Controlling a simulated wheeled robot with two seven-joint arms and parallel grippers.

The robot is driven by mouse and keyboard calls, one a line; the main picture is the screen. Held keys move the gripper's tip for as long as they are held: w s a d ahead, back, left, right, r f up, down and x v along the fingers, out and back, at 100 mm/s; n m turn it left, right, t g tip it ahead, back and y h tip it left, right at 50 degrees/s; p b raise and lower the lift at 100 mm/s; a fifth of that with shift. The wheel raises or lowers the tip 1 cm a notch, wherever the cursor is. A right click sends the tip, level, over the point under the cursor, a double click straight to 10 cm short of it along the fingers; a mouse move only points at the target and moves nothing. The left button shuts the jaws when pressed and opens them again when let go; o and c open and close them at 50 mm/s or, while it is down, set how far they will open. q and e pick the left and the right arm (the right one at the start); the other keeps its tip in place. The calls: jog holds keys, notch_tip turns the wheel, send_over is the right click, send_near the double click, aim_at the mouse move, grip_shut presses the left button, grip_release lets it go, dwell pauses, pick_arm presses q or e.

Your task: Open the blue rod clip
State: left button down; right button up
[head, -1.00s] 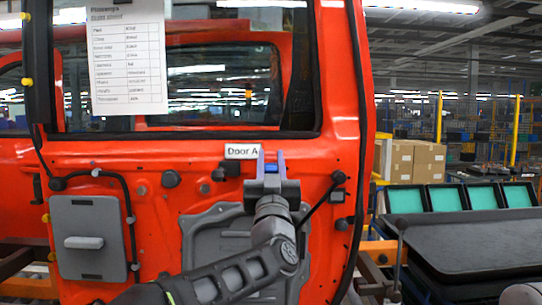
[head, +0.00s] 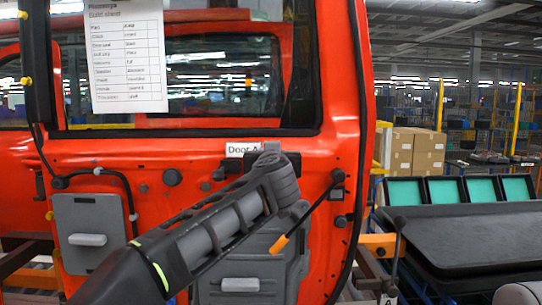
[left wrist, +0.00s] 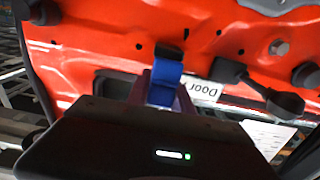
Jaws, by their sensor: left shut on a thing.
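In the left wrist view the blue rod clip (left wrist: 167,74) stands out from the red door, beneath a dark block. My left gripper (left wrist: 163,96) is shut on it, with a finger on each side. In the head view my left forearm and wrist cover the clip and fingertips, just below the "Door A" label (head: 242,149) on the red door (head: 345,120). Whether the clip is open or closed cannot be told. A thin dark rod with an orange end (head: 279,245) slants down from a black knob, right of my wrist. My right gripper is not in view.
A grey panel with a handle (head: 88,239) is on the door's left. A paper sheet (head: 125,60) hangs over the window. Right of the door are a black table (head: 470,240), teal-lined trays (head: 445,189) and cardboard boxes (head: 427,150).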

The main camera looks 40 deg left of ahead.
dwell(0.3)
pick_arm(q)
jog(key=c, duration=1.1)
grip_release()
jog(key=b+v, duration=0.2)
jog(key=v, duration=0.5)
jog(key=shift+s+d, duration=0.25)
jog(key=shift+s, duration=0.05)
